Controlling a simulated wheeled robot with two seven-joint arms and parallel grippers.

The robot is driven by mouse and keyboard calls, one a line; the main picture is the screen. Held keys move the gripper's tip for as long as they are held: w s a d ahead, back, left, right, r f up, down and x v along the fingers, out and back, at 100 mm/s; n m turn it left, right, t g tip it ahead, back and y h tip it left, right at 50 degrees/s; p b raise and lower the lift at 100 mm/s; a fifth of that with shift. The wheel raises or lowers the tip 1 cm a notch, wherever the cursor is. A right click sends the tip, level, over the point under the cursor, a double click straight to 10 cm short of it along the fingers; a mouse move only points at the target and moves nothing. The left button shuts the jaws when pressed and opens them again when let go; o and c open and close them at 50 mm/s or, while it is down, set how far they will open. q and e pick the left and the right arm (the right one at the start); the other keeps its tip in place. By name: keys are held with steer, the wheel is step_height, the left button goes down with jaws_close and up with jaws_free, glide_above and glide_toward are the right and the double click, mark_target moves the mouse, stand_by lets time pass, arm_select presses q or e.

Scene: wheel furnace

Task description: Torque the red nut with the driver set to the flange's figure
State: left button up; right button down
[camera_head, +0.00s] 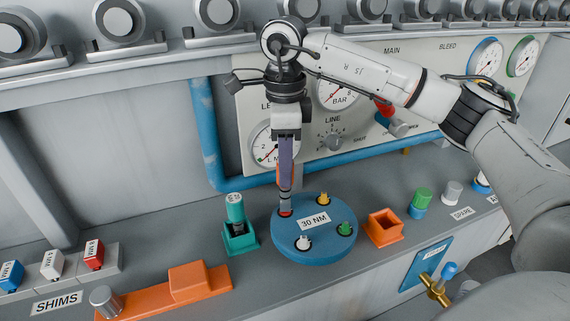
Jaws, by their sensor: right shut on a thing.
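A round blue flange (314,246) labelled 30 NM lies on the grey bench. On it are a yellow nut (323,198), a green nut (345,229) and a white nut (303,243). The red nut (285,213) is at its upper left, mostly covered by the tool tip. My right gripper (286,160) points straight down above it, shut on a driver (285,195) with an orange part. The driver's tip is at the red nut; I cannot tell how fully it is seated. The driver's setting is not readable. My left gripper is not in view.
A teal driver (236,208) stands in a teal holder (241,239) left of the flange. An empty-looking orange holder (384,228) is at its right. An orange block fixture (187,281) and a shim rack (70,262) lie left. A gauge panel (350,130) and blue pipe (207,130) stand behind.

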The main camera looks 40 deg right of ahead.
steer(key=shift+f, duration=0.45)
steer(key=c, duration=1.3)
jaws_free()
